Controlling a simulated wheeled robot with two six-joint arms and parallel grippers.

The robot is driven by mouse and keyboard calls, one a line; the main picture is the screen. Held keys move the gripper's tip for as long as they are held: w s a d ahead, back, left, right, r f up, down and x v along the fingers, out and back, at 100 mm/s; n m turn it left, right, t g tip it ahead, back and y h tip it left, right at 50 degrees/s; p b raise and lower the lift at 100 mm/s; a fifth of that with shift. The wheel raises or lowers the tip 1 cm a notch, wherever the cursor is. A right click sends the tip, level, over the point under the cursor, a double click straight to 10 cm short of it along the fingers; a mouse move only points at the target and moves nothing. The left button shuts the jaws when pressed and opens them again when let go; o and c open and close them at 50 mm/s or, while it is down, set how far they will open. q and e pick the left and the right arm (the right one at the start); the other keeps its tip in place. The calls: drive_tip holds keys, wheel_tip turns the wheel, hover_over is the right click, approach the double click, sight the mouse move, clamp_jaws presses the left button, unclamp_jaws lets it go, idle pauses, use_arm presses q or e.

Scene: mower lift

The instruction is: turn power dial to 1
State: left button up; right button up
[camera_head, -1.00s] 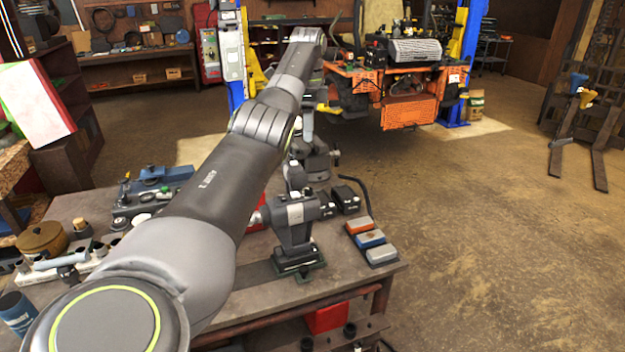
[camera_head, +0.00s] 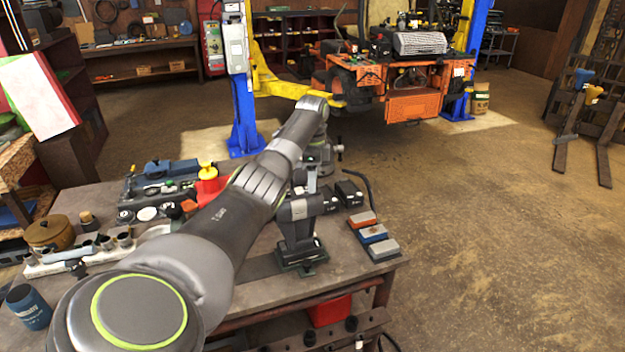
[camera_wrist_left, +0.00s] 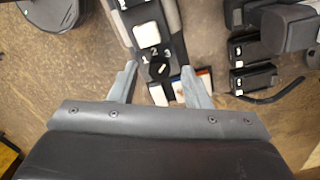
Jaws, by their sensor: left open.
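The power dial (camera_wrist_left: 160,67) is a small black round knob with a pale pointer mark, in the left wrist view. The numbers 1, 2 and 3 stand in an arc along its far side. It sits on the end of a grey machine (camera_wrist_left: 150,33) with a white square on top. This looks like the grey machine (camera_head: 298,228) on the bench in the head view, where the dial does not show. My left gripper (camera_wrist_left: 159,70) is open, its fingers either side of the dial in the picture. I cannot tell if they touch it. My right gripper is not in view.
Black boxes (camera_wrist_left: 254,79) and a curved cable stand beside the machine. Coloured blocks (camera_head: 372,235) lie near the bench's right edge. A tube rack (camera_head: 85,258) and a brown pot (camera_head: 50,232) stand at left. Open floor (camera_head: 480,250) lies right of the bench.

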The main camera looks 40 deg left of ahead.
use_arm(q)
drive_tip(key=shift+f, duration=0.25)
clamp_jaws()
